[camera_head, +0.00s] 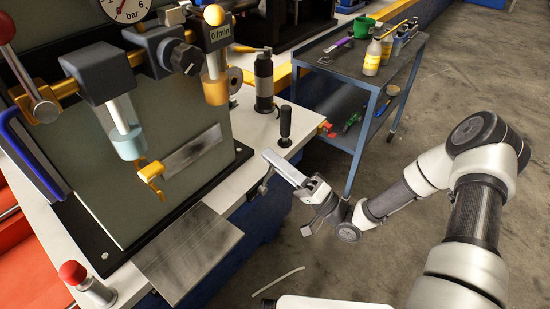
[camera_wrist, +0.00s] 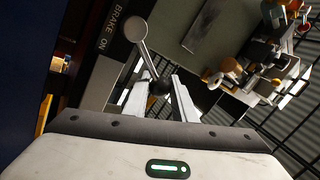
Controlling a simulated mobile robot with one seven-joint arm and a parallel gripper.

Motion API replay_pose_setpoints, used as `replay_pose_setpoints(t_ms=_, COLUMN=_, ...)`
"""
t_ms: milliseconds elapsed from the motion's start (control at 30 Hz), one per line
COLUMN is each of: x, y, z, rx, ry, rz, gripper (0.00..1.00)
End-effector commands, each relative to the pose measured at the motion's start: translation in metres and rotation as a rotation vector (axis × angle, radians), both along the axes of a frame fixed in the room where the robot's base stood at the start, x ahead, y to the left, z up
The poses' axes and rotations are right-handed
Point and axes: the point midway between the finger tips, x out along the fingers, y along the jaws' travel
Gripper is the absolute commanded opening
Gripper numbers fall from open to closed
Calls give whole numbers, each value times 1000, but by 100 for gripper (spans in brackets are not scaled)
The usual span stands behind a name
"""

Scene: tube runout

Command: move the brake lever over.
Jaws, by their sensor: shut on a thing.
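A dark plate (camera_wrist: 113,40) with white "BRAKE ON" lettering lies left of the hub. In the head view my gripper (camera_head: 274,160) is at the bench's right front edge, and the lever there is mostly hidden by the fingers.
The white bench (camera_head: 215,208) carries a grey panel with a gauge and tubes. A black-knobbed post (camera_head: 285,125) stands on the bench just behind my gripper. A blue cart (camera_head: 358,95) with bottles stands behind at the right. The floor (camera_head: 465,75) right of it is clear.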

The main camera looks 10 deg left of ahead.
Motion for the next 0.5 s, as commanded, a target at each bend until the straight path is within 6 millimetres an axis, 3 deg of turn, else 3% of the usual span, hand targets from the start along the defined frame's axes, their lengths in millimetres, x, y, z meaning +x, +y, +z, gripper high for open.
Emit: replay_pose_setpoints(t_ms=500, x=-2, y=0, z=-4, rx=15, ry=34, rz=-1, gripper=0)
